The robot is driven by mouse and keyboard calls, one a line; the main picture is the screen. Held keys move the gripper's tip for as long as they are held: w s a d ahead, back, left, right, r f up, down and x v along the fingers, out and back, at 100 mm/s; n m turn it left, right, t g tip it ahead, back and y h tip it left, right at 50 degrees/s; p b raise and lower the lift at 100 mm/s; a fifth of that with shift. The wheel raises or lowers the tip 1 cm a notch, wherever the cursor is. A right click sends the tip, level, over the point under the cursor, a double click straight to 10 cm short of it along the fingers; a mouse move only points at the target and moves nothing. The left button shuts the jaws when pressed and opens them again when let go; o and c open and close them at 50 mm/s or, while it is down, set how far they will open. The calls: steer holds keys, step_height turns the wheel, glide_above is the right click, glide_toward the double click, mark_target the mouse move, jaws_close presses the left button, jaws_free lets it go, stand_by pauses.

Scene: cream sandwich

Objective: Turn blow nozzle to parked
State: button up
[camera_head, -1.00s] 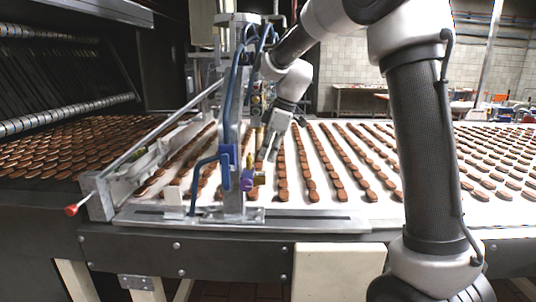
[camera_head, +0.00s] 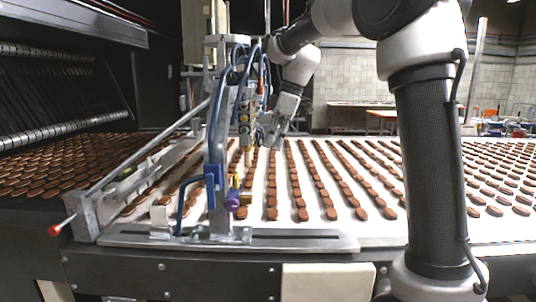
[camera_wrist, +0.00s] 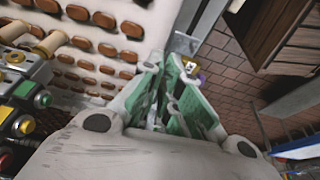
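The blow nozzle unit is on the metal upright (camera_head: 217,150) at the conveyor's near edge. Tan nozzle tips (camera_head: 249,157) hang from brass fittings there, above the rows of biscuits. Lower down are a blue clamp (camera_head: 214,176) and a purple knob (camera_head: 233,201) with brass parts. Which part turns is unclear. My gripper (camera_head: 271,138) is just right of the tan tips, apparently empty, pointing down. In the wrist view my green-padded fingers (camera_wrist: 168,75) are close together, their gap unclear. Tan nozzles (camera_wrist: 48,43) lie left of them; a brass and purple part (camera_wrist: 188,66) shows beyond their tips.
Biscuits fill the white belt (camera_head: 372,222). A diagonal rod with a red tip (camera_head: 57,229) and blue hoses surround the upright. Green, yellow and red knobs (camera_wrist: 25,125) sit left of the gripper in the wrist view.

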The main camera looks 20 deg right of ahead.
steer(key=o, duration=0.6)
steer(key=shift+m, duration=0.4)
steer(key=d, duration=0.4)
steer(key=shift+s+d, duration=0.1)
steer(key=shift+d, duration=0.05)
steer(key=shift+o, duration=1.3)
steer(key=shift+s+d+f+m+y, duration=0.4)
steer(key=shift+s+d+f+m, duration=0.45)
steer(key=shift+d+f, duration=0.2)
steer(key=m+t+y, duration=0.4)
steer(key=m+y, duration=0.4)
steer(key=m, duration=2.6)
glide_toward(237, 179)
steer(key=w+r+x, duration=0.1)
steer(key=x, duration=0.6)
steer(key=shift+a, duration=0.4)
steer(key=shift+r, duration=0.15)
steer(key=shift+c, duration=0.4)
